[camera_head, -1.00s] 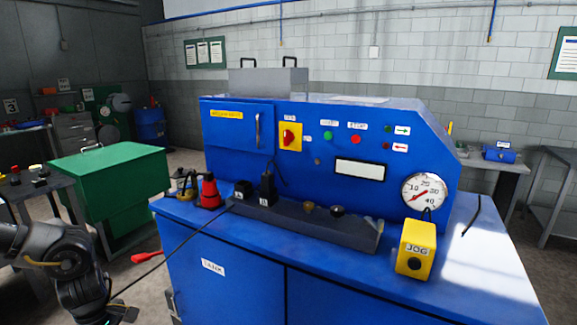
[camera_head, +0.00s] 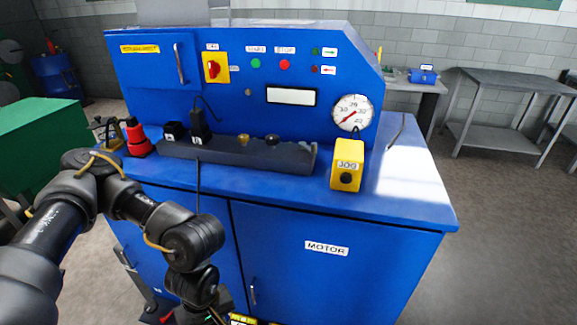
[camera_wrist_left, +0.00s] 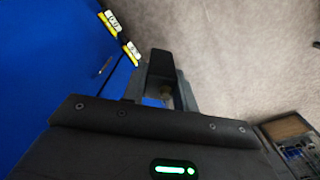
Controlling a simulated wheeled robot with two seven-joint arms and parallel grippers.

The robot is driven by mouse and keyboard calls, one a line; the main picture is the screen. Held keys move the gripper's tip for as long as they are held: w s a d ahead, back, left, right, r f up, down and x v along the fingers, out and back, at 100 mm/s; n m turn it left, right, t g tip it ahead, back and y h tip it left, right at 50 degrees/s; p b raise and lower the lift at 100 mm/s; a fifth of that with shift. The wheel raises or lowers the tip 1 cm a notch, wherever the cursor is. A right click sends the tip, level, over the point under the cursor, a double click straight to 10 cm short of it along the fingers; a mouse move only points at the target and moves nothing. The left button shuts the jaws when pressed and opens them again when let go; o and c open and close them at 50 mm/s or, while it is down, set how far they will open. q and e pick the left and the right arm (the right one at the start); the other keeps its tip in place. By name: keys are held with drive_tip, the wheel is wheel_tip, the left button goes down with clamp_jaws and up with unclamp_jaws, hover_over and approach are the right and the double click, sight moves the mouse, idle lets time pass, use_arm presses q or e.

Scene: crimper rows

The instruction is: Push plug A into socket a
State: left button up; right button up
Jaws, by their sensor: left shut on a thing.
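My left gripper is shut on a black block-shaped plug, which I take to be plug A (camera_wrist_left: 162,70); a small brass-coloured part shows below it between the fingers (camera_wrist_left: 160,85) in the left wrist view. In the head view the left gripper is mostly cut off at the bottom edge, and the plug is not visible. A thin dark cable (camera_head: 198,178) hangs from the grey rack (camera_head: 222,154) down behind my arm. I cannot make out socket a. My right gripper is not in view.
The blue machine (camera_head: 340,250) fills the middle. A red-and-black object (camera_head: 137,140) and a yellow JOG box (camera_head: 347,164) stand on its ledge. Yellow-and-white labels (camera_wrist_left: 130,52) show beside the blue panel. Open floor (camera_wrist_left: 235,45) lies right of the gripper.

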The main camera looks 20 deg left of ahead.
use_arm(q)
drive_tip(key=w+d+r+m, duration=0.3)
drive_tip(key=w+r+m, duration=0.1)
drive_tip(key=w+r, duration=0.85)
drive_tip(key=s+m, duration=0.5)
drive_tip(key=s, duration=0.1)
drive_tip(key=shift+s+r+m, duration=0.25)
drive_tip(key=shift+r+m, duration=0.15)
drive_tip(key=shift+r, duration=0.05)
drive_tip(key=shift+a, duration=0.1)
